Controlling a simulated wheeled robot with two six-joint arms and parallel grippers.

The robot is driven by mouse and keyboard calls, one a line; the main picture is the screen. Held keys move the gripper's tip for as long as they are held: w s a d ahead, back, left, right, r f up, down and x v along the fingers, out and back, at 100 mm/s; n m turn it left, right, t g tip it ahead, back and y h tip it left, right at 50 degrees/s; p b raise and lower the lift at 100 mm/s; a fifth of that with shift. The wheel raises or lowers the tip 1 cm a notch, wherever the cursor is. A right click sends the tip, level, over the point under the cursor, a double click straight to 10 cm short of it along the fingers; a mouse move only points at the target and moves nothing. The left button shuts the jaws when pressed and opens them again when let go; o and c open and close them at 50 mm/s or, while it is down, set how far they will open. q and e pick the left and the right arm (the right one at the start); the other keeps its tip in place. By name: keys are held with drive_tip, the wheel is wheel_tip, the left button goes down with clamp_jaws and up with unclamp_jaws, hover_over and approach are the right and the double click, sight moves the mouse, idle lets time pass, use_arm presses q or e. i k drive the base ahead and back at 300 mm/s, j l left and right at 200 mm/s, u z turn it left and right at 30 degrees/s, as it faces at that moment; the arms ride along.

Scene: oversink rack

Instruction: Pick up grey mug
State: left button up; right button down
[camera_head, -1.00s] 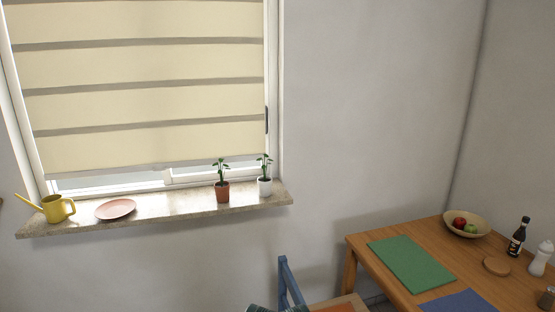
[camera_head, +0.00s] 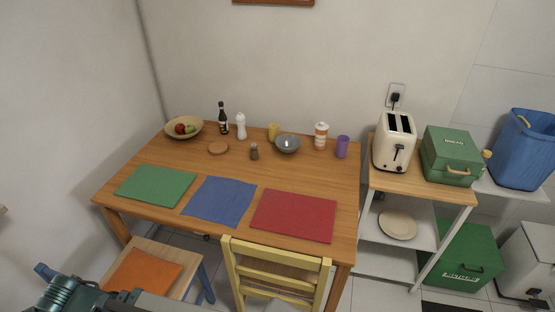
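No grey mug shows in the head view. The closest grey item is a grey bowl (camera_head: 288,144) at the back of the wooden table (camera_head: 215,170), with something small and pale in it. A yellow cup (camera_head: 274,132) and a purple cup (camera_head: 342,147) stand on either side of it. Part of a teal ribbed body, likely my arm, shows at the lower left edge. Neither gripper's fingers are in view.
Green, blue and red mats (camera_head: 293,216) lie along the table's front. A fruit bowl (camera_head: 184,128) and bottles stand at the back. A yellow chair (camera_head: 272,265) and an orange-cushioned chair (camera_head: 145,272) stand in front. A shelf with a toaster (camera_head: 395,142) is on the right.

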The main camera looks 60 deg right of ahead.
sight(377, 195)
drive_tip(key=k+l, duration=0.15)
drive_tip(key=k, duration=0.75)
drive_tip(key=z, duration=2.45)
drive_tip(key=l+u, duration=0.1)
drive_tip(key=u, duration=0.25)
drive_tip(key=l+u, duration=0.1)
drive_tip(key=u, duration=0.25)
drive_tip(key=i+l+u, duration=0.15)
drive_tip(key=l+u, duration=0.25)
drive_tip(key=l, duration=0.15)
drive_tip(key=l+u, duration=0.4)
drive_tip(key=l, duration=0.2)
drive_tip(key=l+u, duration=0.15)
drive_tip(key=l, duration=1.35)
